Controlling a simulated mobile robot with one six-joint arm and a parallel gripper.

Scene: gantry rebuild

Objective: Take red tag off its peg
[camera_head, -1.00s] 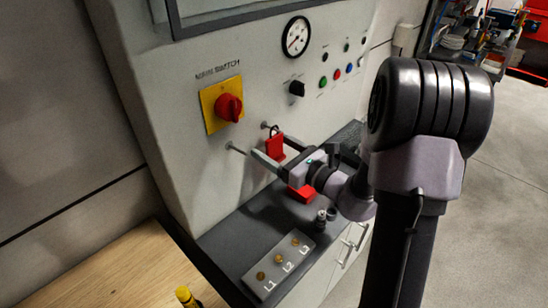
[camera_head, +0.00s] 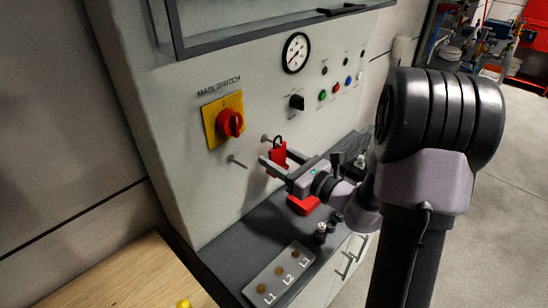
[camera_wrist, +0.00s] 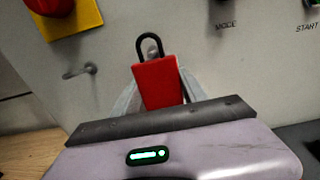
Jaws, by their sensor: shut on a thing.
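The red tag (camera_head: 277,154), a red block with a black loop on top, is at the grey panel right of and below the main switch. My gripper (camera_head: 276,161) is shut on it, one finger on each side. In the wrist view the tag (camera_wrist: 158,84) stands upright, slightly tilted, between the fingers. Its peg (camera_wrist: 152,49) shows inside the black loop, close to the panel. I cannot tell whether the loop still bears on the peg.
An empty peg (camera_head: 237,162) sticks out left of the tag. The red and yellow main switch (camera_head: 229,123) is above it. Below are a red object (camera_head: 303,204) and a plate with L1, L2, L3 (camera_head: 279,273) on the dark ledge. Buttons sit on the panel to the right.

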